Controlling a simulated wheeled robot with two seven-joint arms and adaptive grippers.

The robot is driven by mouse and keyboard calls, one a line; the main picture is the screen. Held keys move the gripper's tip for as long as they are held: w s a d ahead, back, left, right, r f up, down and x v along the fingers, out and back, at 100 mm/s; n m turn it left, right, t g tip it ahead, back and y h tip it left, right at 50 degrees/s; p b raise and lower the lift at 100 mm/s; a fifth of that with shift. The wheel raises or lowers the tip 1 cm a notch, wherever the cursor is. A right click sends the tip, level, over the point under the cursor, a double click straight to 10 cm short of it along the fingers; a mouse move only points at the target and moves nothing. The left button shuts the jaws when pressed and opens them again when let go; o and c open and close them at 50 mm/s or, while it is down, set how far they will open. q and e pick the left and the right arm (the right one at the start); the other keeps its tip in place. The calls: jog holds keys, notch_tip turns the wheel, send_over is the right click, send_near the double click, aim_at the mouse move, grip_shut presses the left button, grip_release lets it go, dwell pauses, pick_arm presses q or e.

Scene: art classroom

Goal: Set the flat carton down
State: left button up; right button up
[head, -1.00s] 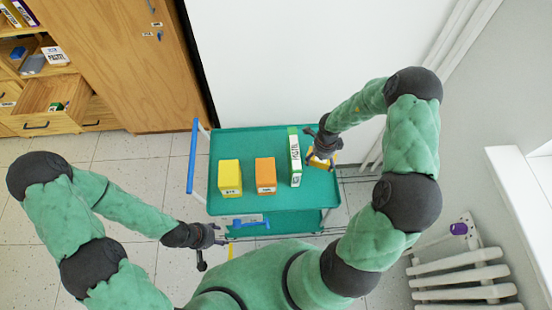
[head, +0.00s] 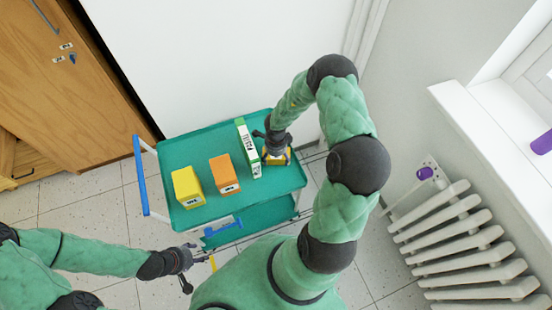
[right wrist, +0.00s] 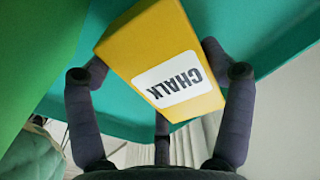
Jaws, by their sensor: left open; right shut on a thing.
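My right gripper (head: 274,148) is shut on a yellow carton (head: 277,159) at the right end of the teal cart's top tray (head: 208,210). In the right wrist view this carton (right wrist: 150,50) has a white label reading CHALK and sits between the dark fingers (right wrist: 165,75). I cannot tell whether its underside touches the tray. A white and green carton (head: 249,148) stands upright just left of it. My left gripper (head: 196,260) is open and empty, in front of the cart's near left side.
An orange box (head: 223,173) and another yellow box (head: 187,187) stand further left on the tray. The cart has a blue handle (head: 141,175) at its left end. A white radiator (head: 460,240) is at the right. Bare tray lies between and around the boxes.

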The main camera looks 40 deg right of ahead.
jog(key=shift+r, duration=0.15)
jog(key=o, duration=1.1)
jog(key=shift+o, duration=0.2)
notch_tip(320, 180, up, 12)
jog(key=p, duration=0.7)
